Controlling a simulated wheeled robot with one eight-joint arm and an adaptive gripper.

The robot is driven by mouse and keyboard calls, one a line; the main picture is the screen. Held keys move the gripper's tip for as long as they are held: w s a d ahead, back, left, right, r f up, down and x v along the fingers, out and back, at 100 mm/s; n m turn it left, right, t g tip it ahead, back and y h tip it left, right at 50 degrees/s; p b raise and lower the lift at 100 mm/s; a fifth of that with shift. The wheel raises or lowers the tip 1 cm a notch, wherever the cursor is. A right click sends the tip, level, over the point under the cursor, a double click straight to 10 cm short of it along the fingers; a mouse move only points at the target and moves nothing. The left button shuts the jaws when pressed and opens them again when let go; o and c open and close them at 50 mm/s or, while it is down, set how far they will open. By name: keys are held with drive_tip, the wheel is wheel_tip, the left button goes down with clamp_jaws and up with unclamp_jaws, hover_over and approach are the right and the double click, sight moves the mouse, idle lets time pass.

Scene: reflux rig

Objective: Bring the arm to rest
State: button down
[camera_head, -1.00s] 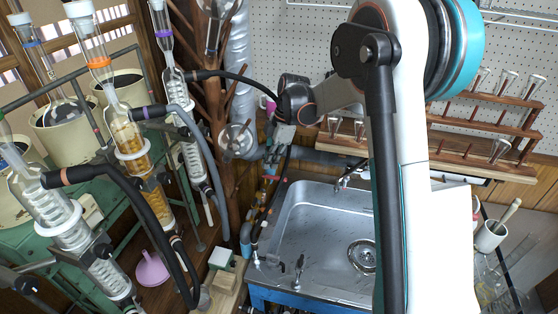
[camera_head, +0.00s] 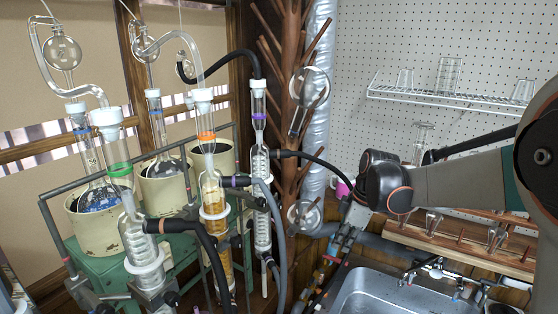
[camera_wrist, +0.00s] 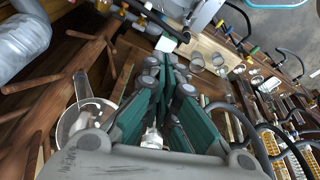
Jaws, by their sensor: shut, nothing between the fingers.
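My arm comes in from the right edge of the head view. Its dark wrist end is at right of centre, in front of the drying rack and pegboard; my fingers cannot be made out clearly there. In the wrist view my gripper (camera_wrist: 168,68) shows from behind. Its green-lined fingers are drawn together, with nothing seen held between them. The fingers point over the wooden rack and bench below, and I see no contact with anything.
Glass condensers (camera_head: 212,210) and clamped hoses stand left of my arm. A wooden peg rack (camera_head: 292,60) and silvery duct (camera_head: 318,100) rise behind. The metal sink (camera_head: 385,295) is below, and a wire shelf (camera_head: 450,97) hangs on the pegboard.

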drive_tip(key=s+r+m+t+h+b, duration=0.1)
drive_tip(key=s+r+m, duration=0.1)
drive_tip(key=s+m, duration=0.35)
drive_tip(key=s+r+m+t+b, duration=0.2)
drive_tip(key=s, duration=0.7)
drive_tip(key=s+f+m+t+h+b, duration=0.1)
drive_tip(key=s+f+m, duration=0.3)
drive_tip(key=s, duration=0.7)
drive_tip(key=m+t+b, duration=0.1)
drive_tip(key=m, duration=0.1)
drive_tip(key=shift+s+a+m+t, duration=0.15)
drive_tip(key=shift+s+m+t, duration=0.05)
drive_tip(key=shift+m+t, duration=0.2)
